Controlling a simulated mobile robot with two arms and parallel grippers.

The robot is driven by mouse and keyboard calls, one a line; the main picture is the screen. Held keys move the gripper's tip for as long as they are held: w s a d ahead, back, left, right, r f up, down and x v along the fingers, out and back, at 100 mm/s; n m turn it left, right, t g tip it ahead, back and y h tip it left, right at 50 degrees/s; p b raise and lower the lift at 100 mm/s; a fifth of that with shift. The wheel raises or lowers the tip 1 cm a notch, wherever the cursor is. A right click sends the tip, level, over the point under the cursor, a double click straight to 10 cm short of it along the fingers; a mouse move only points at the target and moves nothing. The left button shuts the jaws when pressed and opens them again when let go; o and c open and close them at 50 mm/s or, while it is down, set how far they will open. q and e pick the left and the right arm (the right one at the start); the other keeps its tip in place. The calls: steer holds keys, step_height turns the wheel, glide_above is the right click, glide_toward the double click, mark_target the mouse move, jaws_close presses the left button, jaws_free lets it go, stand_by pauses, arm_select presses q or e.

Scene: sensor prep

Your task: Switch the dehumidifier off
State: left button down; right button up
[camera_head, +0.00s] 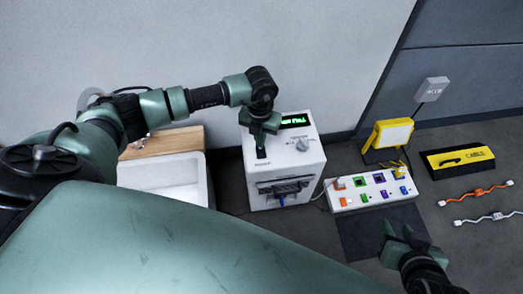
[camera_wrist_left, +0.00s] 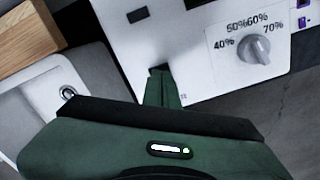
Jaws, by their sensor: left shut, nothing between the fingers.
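The dehumidifier (camera_head: 313,167) is a white box on the floor; its top panel also shows in the left wrist view (camera_wrist_left: 205,75). Its display (camera_head: 294,121) is lit with green characters. A grey dial (camera_head: 299,145) sits below the display; in the left wrist view the dial (camera_wrist_left: 254,49) has marks from 40% to 70%. My left gripper (camera_head: 261,152) is shut and empty, pointing down at the left part of the panel. Its fingertips (camera_wrist_left: 162,76) are at a small dark patch, mostly hidden; contact is unclear. My right gripper (camera_head: 398,232) is open and empty at the lower right.
A white basin (camera_head: 207,178) and a wooden board (camera_head: 180,138) stand left of the dehumidifier. A white panel with coloured sockets (camera_head: 372,207), a yellow lamp (camera_head: 392,134), a cable box (camera_head: 457,160) and two cables (camera_head: 475,194) lie to the right. A wall is behind.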

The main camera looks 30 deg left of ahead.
arm_select(q)
steer(key=shift+f, duration=0.15)
arm_select(e)
steer(key=shift+w+a+r+t, duration=0.15)
steer(key=shift+w+r+t, duration=0.2)
steer(key=shift+w, duration=0.15)
stand_by(0.5)
steer(key=shift+w+r, duration=0.15)
steer(key=shift+w, duration=0.1)
arm_select(q)
steer(key=shift+f+b, duration=0.3)
steer(key=shift+b, duration=0.05)
arm_select(e)
steer(key=shift+w+a+r+t, duration=0.3)
steer(key=shift+w+r+t, duration=0.15)
steer(key=shift+t, duration=0.1)
